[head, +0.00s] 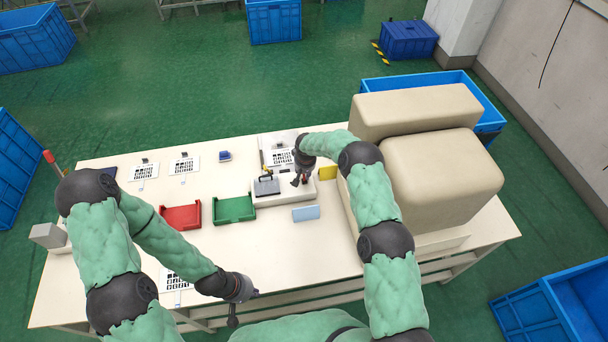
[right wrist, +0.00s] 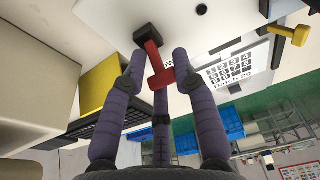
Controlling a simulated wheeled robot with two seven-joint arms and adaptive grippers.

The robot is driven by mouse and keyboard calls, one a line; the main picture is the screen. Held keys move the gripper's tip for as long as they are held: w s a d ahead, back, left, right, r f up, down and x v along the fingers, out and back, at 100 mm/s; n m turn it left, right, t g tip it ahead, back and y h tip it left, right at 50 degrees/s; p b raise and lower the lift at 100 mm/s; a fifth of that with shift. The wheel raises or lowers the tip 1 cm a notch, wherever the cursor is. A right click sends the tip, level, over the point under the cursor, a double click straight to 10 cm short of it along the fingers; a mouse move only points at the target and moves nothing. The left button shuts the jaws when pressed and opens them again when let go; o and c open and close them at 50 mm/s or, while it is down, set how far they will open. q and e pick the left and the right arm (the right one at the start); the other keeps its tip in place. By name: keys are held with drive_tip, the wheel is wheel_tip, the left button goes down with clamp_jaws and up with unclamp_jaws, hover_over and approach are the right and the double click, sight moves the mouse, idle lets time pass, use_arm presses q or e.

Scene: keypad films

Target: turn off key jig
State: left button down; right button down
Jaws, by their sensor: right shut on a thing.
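The key jig is a white box (head: 285,193) on the table, with a grey block (head: 267,186) on its left part. A red lever (right wrist: 153,58) with a dark base stands on the white surface in the right wrist view. My right gripper (head: 301,178) is over the right end of the box. In the right wrist view its purple-grey fingers (right wrist: 158,75) are shut around the red lever. A yellow lever (right wrist: 289,33) shows at the upper right there. My left gripper (head: 244,303) hangs empty near the table's front edge, its fingers spread.
A green tray (head: 234,210) and a red tray (head: 181,217) lie left of the box. Large beige blocks (head: 440,175) fill the table's right side. Printed sheets lie behind.

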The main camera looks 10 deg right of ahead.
drive_tip(key=shift+s+f, duration=0.35)
drive_tip(key=shift+f, duration=0.05)
drive_tip(key=c, duration=1)
unclamp_jaws()
drive_tip(key=shift+o, duration=0.2)
drive_tip(key=shift+w+r, duration=0.15)
drive_tip(key=shift+r, duration=0.05)
drive_tip(key=shift+r, duration=0.15)
drive_tip(key=shift+r, duration=0.35)
drive_tip(key=v, duration=1.1)
drive_tip(key=shift+f, duration=0.1)
